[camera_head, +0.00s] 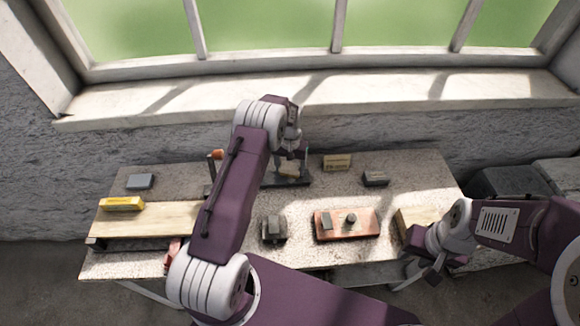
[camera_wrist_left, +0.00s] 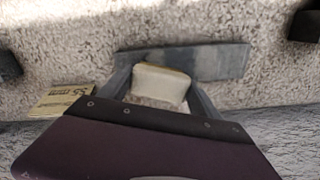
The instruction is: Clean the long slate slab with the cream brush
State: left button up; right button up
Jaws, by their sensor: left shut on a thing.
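The long slate slab (camera_head: 302,182) lies flat toward the back of the table, partly hidden by my left arm in the head view. In the left wrist view the slab (camera_wrist_left: 222,60) is a dark grey strip behind the brush. The cream brush (camera_wrist_left: 162,84) is between the two fingers of my left gripper (camera_wrist_left: 160,92), which is shut on it. In the head view the brush (camera_head: 289,172) shows as a small pale patch at the slab. Whether it touches the slab is unclear. My right gripper (camera_head: 426,268) is low at the table's front right; its jaw opening is unclear.
A yellow box (camera_head: 122,204) lies on a wooden board (camera_head: 150,220) at left. A grey block (camera_head: 140,181), a pale box (camera_head: 337,162) and a dark block (camera_head: 375,178) lie toward the back. A reddish board (camera_head: 362,224) with small items and a dark object (camera_head: 272,229) are in front.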

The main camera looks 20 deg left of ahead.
pick_arm(q)
jog(key=shift+a, duration=0.1)
jog(key=shift+s+a, duration=0.15)
jog(key=shift+a, duration=0.85)
jog(key=shift+f, duration=0.1)
jog(key=shift+w+d, duration=0.15)
jog(key=shift+d, duration=0.95)
jog(key=shift+w+d, duration=0.15)
jog(key=shift+d, duration=0.95)
jog(key=shift+s+a, duration=0.15)
jog(key=shift+a, duration=0.95)
jog(key=shift+s+a, duration=0.15)
jog(key=shift+a, duration=0.95)
